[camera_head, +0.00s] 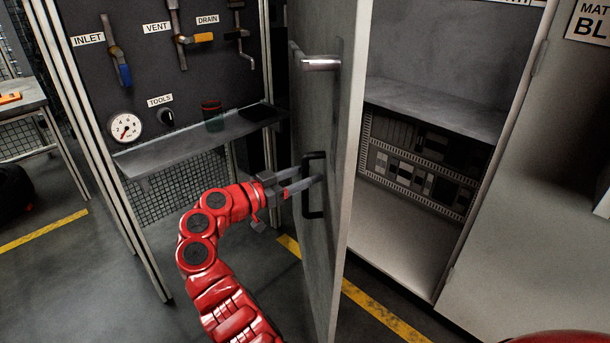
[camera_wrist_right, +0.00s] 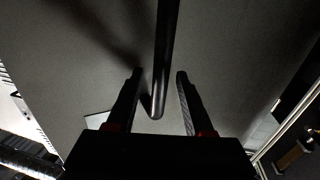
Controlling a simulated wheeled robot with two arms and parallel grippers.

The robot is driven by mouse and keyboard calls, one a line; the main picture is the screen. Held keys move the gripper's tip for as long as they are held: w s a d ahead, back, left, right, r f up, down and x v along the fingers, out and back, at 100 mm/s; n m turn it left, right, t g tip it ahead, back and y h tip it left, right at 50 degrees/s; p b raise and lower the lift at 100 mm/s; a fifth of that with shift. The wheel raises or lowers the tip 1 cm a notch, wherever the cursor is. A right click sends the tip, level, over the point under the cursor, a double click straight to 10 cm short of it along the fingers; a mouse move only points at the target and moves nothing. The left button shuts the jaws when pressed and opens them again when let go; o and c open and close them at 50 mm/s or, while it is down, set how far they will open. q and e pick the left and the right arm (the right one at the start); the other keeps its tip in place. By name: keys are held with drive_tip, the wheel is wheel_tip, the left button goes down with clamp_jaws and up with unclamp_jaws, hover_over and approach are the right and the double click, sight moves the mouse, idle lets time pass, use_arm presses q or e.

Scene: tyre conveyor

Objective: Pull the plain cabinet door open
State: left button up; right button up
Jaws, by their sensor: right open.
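The plain cabinet door (camera_head: 335,130) stands swung outward, nearly edge-on in the head view, with the cabinet's inside visible to its right. A black bar handle (camera_head: 308,212) is on the door's left-hand face. In the right wrist view the black handle (camera_wrist_right: 168,50) runs between the two fingers of the open right gripper (camera_wrist_right: 160,75), with a gap visible on both sides. The handle's end bends back to the grey door. My left gripper is not in view.
A silver handle (camera_head: 320,63) sits higher on the door. The cabinet has a grey shelf (camera_head: 440,107) and a dark panel (camera_head: 415,165) inside. A valve panel (camera_head: 150,70) with a gauge and a ledge (camera_head: 190,140) stands left. Floor between is clear.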

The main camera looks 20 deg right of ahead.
drive_tip(key=v, duration=1.7)
drive_tip(key=shift+a, duration=0.25)
